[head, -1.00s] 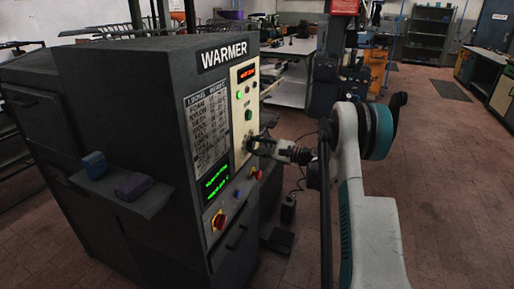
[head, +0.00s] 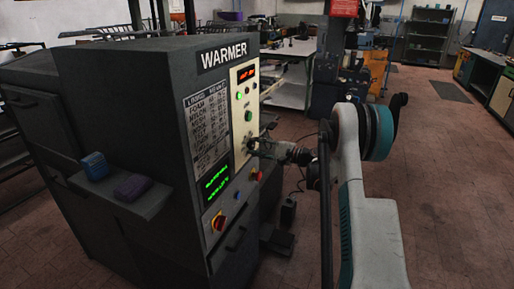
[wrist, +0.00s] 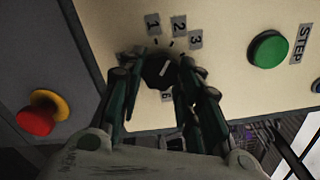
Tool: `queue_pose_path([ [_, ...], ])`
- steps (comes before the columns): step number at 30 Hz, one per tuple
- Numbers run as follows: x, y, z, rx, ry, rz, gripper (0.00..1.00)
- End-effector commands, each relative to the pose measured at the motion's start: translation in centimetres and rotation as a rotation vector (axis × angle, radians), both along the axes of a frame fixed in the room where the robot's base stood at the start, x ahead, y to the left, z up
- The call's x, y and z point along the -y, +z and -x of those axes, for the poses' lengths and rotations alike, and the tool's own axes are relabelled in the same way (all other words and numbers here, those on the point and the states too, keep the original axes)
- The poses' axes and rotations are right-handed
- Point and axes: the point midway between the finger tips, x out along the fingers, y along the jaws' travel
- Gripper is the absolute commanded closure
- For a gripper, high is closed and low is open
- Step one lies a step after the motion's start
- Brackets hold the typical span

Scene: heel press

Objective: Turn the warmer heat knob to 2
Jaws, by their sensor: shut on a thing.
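The warmer (head: 120,100) is a tall dark cabinet with a cream control strip on its right face. In the wrist view its heat knob (wrist: 157,76) is dark, with a short white pointer line. The labels 1 (wrist: 153,23), 2 (wrist: 179,26) and 3 (wrist: 197,40) stand above it, and a 6 shows below. The line slants up and right, roughly toward the 2 and 3 side; the exact setting is hard to tell. My gripper (wrist: 162,80) is shut on the knob, a finger on either side. In the head view my gripper (head: 256,146) reaches the strip from the right.
A green STEP button (wrist: 268,49) is right of the knob. A red button on a yellow collar (wrist: 42,112) is at the left in the wrist view. A shelf with a blue block (head: 95,166) and a purple block (head: 132,186) juts from the cabinet.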

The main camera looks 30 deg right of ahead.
Motion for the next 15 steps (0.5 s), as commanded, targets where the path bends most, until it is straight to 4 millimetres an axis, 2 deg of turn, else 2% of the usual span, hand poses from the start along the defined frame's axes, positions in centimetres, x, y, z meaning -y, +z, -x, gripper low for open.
queue_pose_path([
  [5, -0.06, -0.03, 0.01, -0.001, 0.001, 0.000, 0.92],
  [6, -0.06, -0.03, 0.01, -0.001, 0.001, 0.000, 0.64],
  [8, -0.05, -0.04, 0.00, -0.001, 0.001, 0.000, 0.50],
  [15, -0.03, -0.02, 0.00, -0.001, 0.000, 0.000, 0.48],
])
